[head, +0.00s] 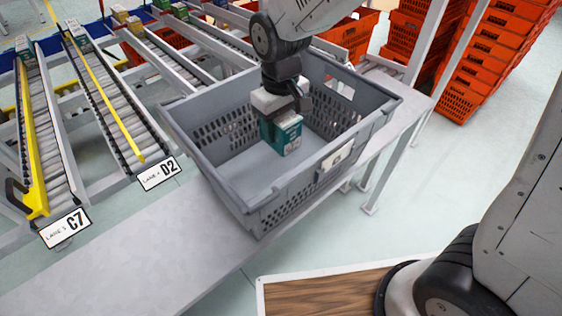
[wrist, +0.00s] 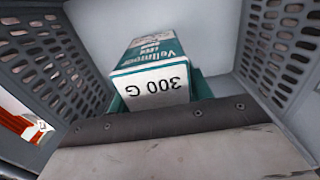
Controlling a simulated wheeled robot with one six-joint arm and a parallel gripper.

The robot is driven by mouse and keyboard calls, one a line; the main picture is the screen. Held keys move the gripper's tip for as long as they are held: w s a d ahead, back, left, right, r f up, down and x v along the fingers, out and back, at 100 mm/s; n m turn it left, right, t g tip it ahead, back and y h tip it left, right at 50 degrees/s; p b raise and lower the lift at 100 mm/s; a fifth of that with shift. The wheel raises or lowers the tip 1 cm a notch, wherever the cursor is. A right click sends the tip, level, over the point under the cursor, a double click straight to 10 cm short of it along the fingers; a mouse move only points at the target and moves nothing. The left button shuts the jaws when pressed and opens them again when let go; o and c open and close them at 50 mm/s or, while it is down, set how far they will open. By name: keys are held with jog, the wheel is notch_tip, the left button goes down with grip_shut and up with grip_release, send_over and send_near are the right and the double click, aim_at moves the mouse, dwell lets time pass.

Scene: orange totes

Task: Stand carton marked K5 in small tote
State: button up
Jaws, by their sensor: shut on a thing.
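A teal and white carton (head: 285,138) is inside the grey tote (head: 225,183), near its middle. My gripper (head: 281,106) points down into the tote and is shut on the carton's upper part. The carton looks about upright in the head view. I cannot tell whether its base touches the tote floor. In the wrist view the carton (wrist: 150,84) shows "Vellmoer" and "300 G" lettering; no K5 mark is readable. The gripper hides part of the carton.
The tote stands on a grey bench (head: 150,250), whose front left part is bare. Roller lanes with signs C7 (head: 64,228) and D2 (head: 159,173) lie to the left. Stacked orange totes (head: 480,60) stand at the back right. The tote floor around the carton looks clear.

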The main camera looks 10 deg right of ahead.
notch_tip(320, 180, down, 9)
jog(key=shift+f, duration=0.1)
dwell(0.3)
jog(key=shift+f, duration=0.35)
jog(key=o, duration=1.1)
jog(key=shift+o, duration=0.2)
jog(key=shift+r, duration=0.15)
notch_tip(320, 180, up, 12)
jog(key=shift+r, duration=0.25)
jog(key=s+d+r+m, duration=0.3)
jog(key=s+d+r, duration=0.2)
jog(key=s+d, duration=0.5)
jog(key=s+d+r+m+t, duration=0.1)
jog(key=s+d+r+m, duration=0.2)
jog(key=s+d+r, duration=0.3)
jog(key=s+d, duration=0.3)
jog(key=d, duration=0.2)
jog(key=shift+s+m, duration=0.35)
jog(key=shift+m, duration=0.05)
